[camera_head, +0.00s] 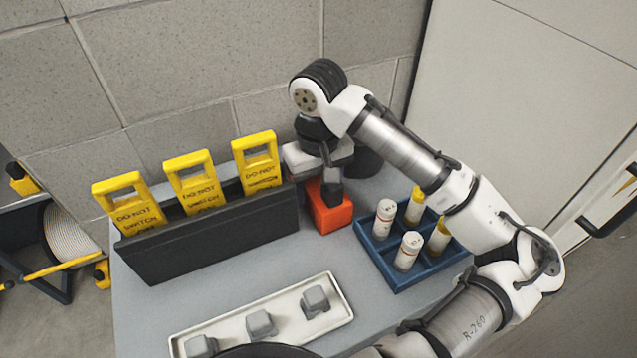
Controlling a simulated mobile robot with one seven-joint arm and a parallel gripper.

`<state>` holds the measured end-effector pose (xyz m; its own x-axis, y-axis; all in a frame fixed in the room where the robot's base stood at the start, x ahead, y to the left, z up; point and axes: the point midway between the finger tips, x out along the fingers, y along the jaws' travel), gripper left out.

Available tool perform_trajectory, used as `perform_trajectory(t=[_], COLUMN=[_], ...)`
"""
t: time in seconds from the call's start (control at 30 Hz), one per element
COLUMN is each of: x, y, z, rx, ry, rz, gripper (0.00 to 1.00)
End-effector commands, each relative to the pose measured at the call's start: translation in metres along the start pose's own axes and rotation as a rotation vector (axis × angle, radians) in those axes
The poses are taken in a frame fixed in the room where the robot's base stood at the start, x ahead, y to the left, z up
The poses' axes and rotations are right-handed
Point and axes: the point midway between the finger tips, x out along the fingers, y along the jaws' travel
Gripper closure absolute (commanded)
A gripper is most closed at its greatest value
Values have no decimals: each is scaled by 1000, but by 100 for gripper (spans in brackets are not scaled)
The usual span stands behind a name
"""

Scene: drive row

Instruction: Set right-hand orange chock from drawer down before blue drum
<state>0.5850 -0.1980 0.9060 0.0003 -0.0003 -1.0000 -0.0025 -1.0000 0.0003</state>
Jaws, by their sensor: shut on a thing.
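An orange chock (331,217) is in my gripper (331,192), which is shut on its upper part and points down. The chock is over the grey table top (300,262), between the dark rack and the blue tray. I cannot tell whether its underside touches the table. The gripper and fingers hide part of its top. I see no blue drum and no drawer in this view.
A dark rack (212,238) with yellow "DO NOT SWITCH" tags (196,186) stands left. A blue compartment tray (398,280) with several capped bottles is right. A white tray (240,321) with three grey blocks lies in front. A wall rises behind.

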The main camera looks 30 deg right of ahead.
Motion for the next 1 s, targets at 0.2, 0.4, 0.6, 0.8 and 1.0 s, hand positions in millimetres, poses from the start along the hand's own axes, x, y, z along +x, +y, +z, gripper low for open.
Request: perform_trajectory(t=[0.2, 0.4, 0.6, 0.8, 1.0], x=[2, 2, -4, -38, -82], y=[0, 0, 0, 0, 1], z=[0, 0, 0, 0, 0], rx=[0, 0, 0, 0, 2], ry=[0, 0, 0, 1, 1], rz=[0, 0, 0, 4, 4], gripper=[26, 22, 22, 22, 22])
